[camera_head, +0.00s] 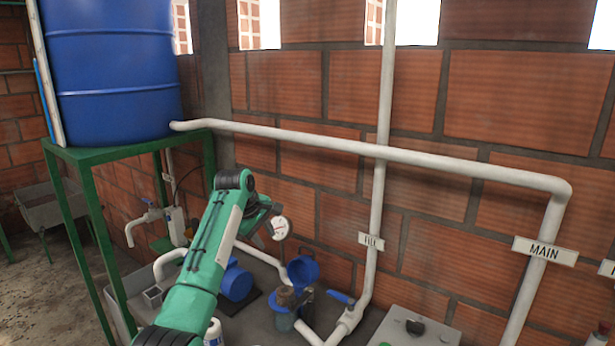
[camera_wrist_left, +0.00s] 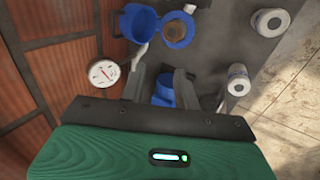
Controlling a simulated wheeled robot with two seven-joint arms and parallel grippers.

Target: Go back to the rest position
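My left arm rises from the bottom of the head view and bends at its top. Its dark left gripper (camera_head: 262,222) is partly hidden there beside the round pressure gauge. In the left wrist view two dark fingers (camera_wrist_left: 158,75) stand apart with nothing held between them. The blue pump motor (camera_wrist_left: 164,91) shows beyond the gap; whether the fingers touch it I cannot tell. The gauge (camera_wrist_left: 103,72) is left of the fingers. My right gripper is not recognisable in either view.
A blue barrel (camera_head: 108,75) stands on a green frame (camera_head: 130,149) at left. White pipes labelled FILL (camera_head: 371,241) and MAIN (camera_head: 545,250) run along the brick wall.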

